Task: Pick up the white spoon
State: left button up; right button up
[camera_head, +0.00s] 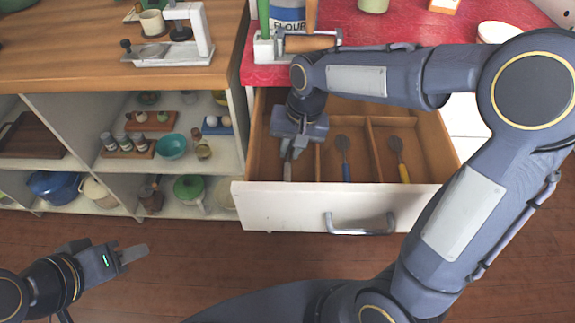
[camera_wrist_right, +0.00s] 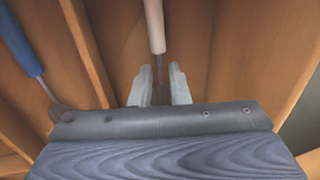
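The white spoon lies in the left compartment of the open drawer (camera_head: 335,208). In the right wrist view its pale handle (camera_wrist_right: 155,28) points away and its thin neck runs down between my fingers; its far end is hidden by the gripper. In the head view only a bit of the handle (camera_head: 287,172) shows below the fingers. My right gripper (camera_head: 291,150) points down into that compartment. Its fingers (camera_wrist_right: 160,86) stand apart, one on each side of the neck, with gaps visible. My left gripper (camera_head: 134,253) hangs over the floor, apart from the furniture; its finger spacing is unclear.
A blue-handled utensil (camera_head: 346,158) and a yellow-handled one (camera_head: 398,160) lie in neighbouring compartments, split by wooden dividers (camera_wrist_right: 84,45). A rolling pin (camera_head: 308,43) and flour canister (camera_head: 288,15) stand on the red counter behind. Shelves with pots are at left.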

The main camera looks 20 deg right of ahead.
jog(key=shift+f, duration=0.4)
jog(key=shift+c, duration=0.5)
grip_shut()
jog(key=shift+r, duration=0.1)
